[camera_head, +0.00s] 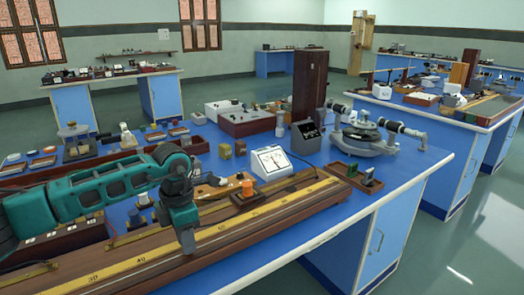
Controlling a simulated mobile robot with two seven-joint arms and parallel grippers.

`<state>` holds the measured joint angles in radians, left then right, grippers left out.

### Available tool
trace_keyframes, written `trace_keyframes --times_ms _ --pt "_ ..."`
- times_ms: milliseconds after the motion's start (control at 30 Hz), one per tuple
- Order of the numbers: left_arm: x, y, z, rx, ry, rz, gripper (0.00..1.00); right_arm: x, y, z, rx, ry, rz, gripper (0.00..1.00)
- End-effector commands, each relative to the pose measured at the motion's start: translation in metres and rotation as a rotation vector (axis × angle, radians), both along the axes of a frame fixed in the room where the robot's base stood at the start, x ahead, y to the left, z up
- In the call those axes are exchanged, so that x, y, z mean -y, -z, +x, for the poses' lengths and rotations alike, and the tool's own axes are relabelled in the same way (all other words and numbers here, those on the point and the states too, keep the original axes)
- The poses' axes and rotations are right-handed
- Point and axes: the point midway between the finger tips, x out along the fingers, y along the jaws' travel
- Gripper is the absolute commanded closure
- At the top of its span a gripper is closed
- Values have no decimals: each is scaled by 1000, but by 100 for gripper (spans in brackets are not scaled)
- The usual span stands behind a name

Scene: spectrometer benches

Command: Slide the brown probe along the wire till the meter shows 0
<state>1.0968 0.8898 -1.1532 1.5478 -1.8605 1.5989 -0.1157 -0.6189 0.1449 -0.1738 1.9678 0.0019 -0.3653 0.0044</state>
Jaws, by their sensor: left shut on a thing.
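My left gripper (187,248) points straight down over the long wooden wire board (225,262), close to the yellow scale (140,267) and past its 40 mark. Its fingers are shut at the board; the brown probe between them is hidden by the gripper and cannot be made out. The wire is too thin to see clearly. The white meter (269,162) stands behind the board, to the right of my gripper. Its dial faces me, but the needle's reading is too small to tell. My right gripper is not in view.
A wooden block with an orange knob (248,187) stands between my gripper and the meter. Small wooden boxes (225,151), a dark instrument (307,136) and a round spectrometer (362,138) stand farther back. The blue bench (395,181) is clear at the right.

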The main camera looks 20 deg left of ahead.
Motion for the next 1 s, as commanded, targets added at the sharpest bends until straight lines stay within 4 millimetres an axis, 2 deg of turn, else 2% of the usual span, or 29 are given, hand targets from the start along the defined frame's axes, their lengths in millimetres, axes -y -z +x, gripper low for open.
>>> trace_keyframes --times_ms 33,367,400,667,1000 --pt "0 5 -3 -13 2 2 100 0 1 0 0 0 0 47" --pt "0 5 -3 -14 2 2 100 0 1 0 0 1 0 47" --pt "0 5 -3 -14 2 2 74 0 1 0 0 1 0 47" --pt "0 4 -2 -7 0 2 49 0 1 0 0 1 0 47" --pt "0 -3 0 -2 0 1 47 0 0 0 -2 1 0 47"
